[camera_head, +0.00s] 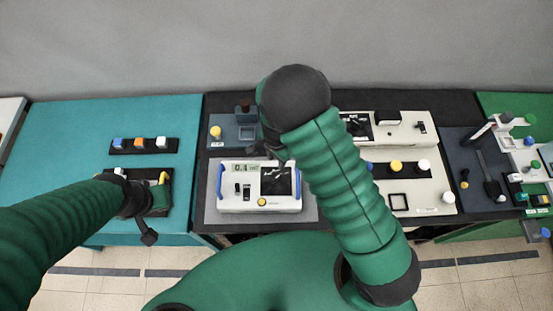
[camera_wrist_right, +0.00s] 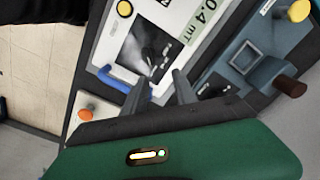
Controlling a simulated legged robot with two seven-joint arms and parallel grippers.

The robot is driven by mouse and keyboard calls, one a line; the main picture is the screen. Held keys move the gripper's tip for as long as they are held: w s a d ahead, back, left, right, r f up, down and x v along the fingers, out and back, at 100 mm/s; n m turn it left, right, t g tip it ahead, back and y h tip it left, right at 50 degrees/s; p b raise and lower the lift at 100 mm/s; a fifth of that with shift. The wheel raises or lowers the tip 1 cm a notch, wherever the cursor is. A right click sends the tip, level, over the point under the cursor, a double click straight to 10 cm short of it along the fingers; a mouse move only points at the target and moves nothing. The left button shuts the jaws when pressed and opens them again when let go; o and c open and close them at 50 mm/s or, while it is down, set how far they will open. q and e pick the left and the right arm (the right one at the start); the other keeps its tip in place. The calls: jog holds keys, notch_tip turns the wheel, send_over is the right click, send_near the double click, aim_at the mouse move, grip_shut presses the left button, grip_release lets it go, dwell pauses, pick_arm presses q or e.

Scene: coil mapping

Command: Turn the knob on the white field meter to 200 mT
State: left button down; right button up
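The white field meter (camera_head: 232,204) stands on a grey mat on the dark middle table, with blue side handles, a lit display, a dark dial face and a yellow knob (camera_head: 262,202) at its front. In the right wrist view the meter (camera_wrist_right: 112,48) shows a display (camera_wrist_right: 200,22) reading about 0.4 mT and the yellow knob (camera_wrist_right: 124,8) at the top edge. My right gripper (camera_wrist_right: 163,80) is above the meter's blue-handle side, its two fingers apart and empty, away from the knob. My left gripper (camera_head: 147,228) is at the left table's front; its fingers are unclear.
A blue-grey box (camera_head: 225,127) with yellow and brown knobs stands behind the meter. White panels (camera_head: 408,190) with knobs stand to its right, partly behind my right arm. The teal left table (camera_head: 60,135) bears a dark strip with coloured blocks (camera_head: 139,143).

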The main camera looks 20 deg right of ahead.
notch_tip(320, 180, up, 12)
jog(key=p, duration=1)
jog(key=shift+a+r, duration=0.15)
